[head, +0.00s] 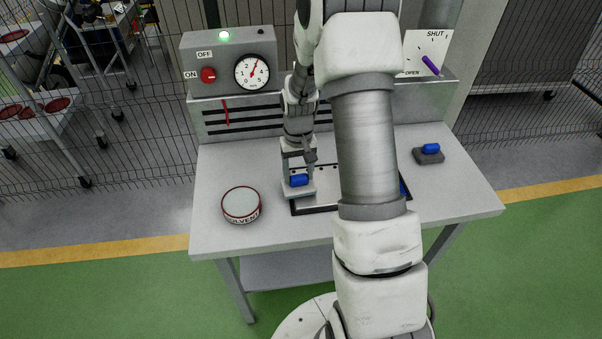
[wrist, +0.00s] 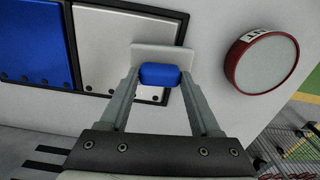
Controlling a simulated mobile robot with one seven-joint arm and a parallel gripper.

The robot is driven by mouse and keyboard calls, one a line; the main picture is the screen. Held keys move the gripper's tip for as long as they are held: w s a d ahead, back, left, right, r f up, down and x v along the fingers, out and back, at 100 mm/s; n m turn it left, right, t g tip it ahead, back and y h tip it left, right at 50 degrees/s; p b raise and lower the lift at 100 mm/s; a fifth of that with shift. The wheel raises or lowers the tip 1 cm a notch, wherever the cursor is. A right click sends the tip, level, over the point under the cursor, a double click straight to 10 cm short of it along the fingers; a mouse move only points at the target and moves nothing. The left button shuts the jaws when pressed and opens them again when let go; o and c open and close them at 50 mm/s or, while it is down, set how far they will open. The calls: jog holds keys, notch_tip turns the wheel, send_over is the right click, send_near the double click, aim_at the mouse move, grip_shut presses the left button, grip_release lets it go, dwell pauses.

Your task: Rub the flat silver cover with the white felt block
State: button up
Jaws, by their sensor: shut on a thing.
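The white felt block (wrist: 165,57) has a blue handle (wrist: 160,74), and my gripper (wrist: 161,80) is shut on that handle. In the head view the block (head: 302,193) is at the left end of the black-edged frame. The flat silver cover (wrist: 112,50) has a dark edge with small bolts. The block overlaps the cover's right edge in the wrist view; I cannot tell whether it touches the surface. In the head view, part of the cover (head: 326,189) shows, with the rest hidden by my arm.
A blue panel (wrist: 34,40) adjoins the cover. A round solvent tin (head: 241,204) stands left of it on the table (head: 215,165). A grey block with a blue handle (head: 429,156) lies at right. A gauge box (head: 230,62) and a lever board (head: 427,54) stand behind.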

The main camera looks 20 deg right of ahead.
jog(key=r, duration=0.1)
jog(key=r+p, duration=0.1)
jog(key=r, duration=0.1)
jog(key=shift+d, duration=0.3)
jog(key=shift+r+p, duration=1.35)
jog(key=shift+r, duration=0.95)
